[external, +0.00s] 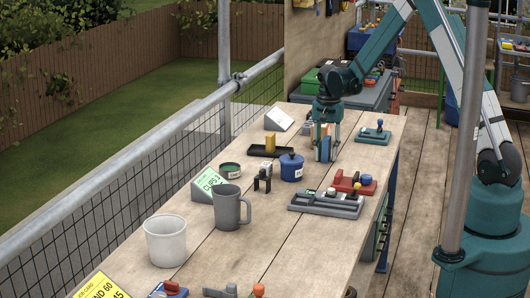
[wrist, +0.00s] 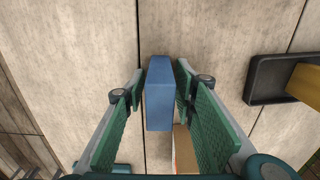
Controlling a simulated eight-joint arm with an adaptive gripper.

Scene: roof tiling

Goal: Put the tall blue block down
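The tall blue block (external: 327,150) is upright at the far part of the wooden table (external: 290,232). My gripper (external: 328,128) points down over it. In the wrist view, the blue block (wrist: 160,95) is between the green fingers of my gripper (wrist: 161,78), with the fingertips close against both its sides. I cannot tell whether its bottom touches the table. A tan and orange-edged block (wrist: 185,150) is right beside it, partly hidden by the blue block and my gripper.
A black tray (external: 283,153) with a yellow block (external: 270,142) stands to the left. A blue pot (external: 291,168), grey mug (external: 229,208) and white bucket (external: 165,241) stand nearer. A grey rack (external: 325,205) and a teal fixture (external: 373,136) are on the right side.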

